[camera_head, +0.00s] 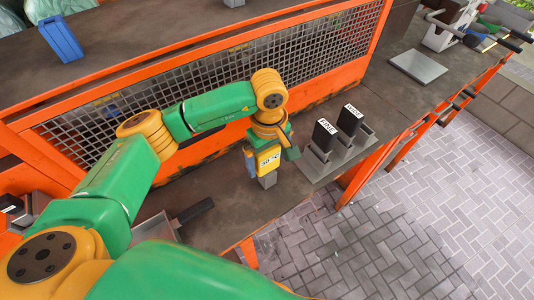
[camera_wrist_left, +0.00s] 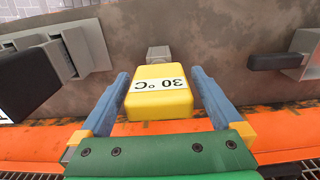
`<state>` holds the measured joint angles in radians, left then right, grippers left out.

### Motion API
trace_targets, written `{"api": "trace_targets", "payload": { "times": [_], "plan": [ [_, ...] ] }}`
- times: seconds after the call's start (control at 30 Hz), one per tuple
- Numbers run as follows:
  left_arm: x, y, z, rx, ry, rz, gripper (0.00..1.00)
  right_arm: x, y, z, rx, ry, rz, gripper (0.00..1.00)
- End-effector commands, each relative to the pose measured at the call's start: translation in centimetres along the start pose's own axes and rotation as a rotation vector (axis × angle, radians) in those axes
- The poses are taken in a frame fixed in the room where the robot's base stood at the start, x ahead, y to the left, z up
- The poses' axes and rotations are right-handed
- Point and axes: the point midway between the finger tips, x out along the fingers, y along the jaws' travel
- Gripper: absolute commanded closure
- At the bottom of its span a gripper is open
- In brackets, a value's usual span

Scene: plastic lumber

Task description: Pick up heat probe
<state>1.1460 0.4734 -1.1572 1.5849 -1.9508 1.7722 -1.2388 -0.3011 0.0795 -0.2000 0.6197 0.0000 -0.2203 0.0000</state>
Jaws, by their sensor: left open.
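The heat probe (camera_head: 267,160) is a yellow block with a white label reading 30 °C and a grey end, on the brown worktop. In the left wrist view the probe (camera_wrist_left: 158,98) sits between two blue fingers, its grey end pointing away from the gripper. My left gripper (camera_wrist_left: 161,74) is open, with one finger on each side of the probe. Narrow gaps show between the fingers and the yellow body. In the head view the left gripper (camera_head: 270,155) reaches down over the probe and hides part of it. My right gripper is not in view.
Two black-handled tools (camera_head: 324,135) with white labels stand in grey holders right of the probe. An orange-framed mesh panel (camera_head: 310,52) rises behind. A dark-handled grey holder (camera_head: 196,211) lies front left. A grey plate (camera_head: 418,67) lies farther right. The worktop's front edge is close.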

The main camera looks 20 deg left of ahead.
Motion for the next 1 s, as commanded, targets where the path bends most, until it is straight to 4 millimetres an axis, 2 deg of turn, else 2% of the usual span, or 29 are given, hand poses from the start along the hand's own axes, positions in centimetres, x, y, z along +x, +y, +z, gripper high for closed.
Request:
{"api": "trace_targets", "payload": {
  "times": [0.23, 0.27, 0.5, 0.53, 0.57, 0.83, 1.0],
  "plan": [
    [0.8, 0.0, 0.0, 0.000, 0.001, 0.001, 0.00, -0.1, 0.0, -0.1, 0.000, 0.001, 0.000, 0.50],
    [0.8, 0.0, 0.0, 0.000, 0.001, 0.001, 0.03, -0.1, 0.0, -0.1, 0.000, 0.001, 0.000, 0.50],
    [0.8, 0.0, 0.0, 0.001, 0.000, 0.001, 0.68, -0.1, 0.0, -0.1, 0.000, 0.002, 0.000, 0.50],
    [0.8, 0.0, 0.0, 0.001, 0.000, 0.001, 0.76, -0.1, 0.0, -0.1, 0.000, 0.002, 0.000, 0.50],
    [0.7, 0.0, 0.0, 0.001, 0.000, 0.001, 0.79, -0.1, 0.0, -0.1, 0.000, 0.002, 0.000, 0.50],
    [0.3, 0.1, 0.0, 0.000, 0.001, 0.004, 0.79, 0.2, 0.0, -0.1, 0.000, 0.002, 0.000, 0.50],
    [-2.3, 0.1, -0.1, 0.000, 0.004, 0.007, 0.79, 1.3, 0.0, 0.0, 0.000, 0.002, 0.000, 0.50]
  ]
}}
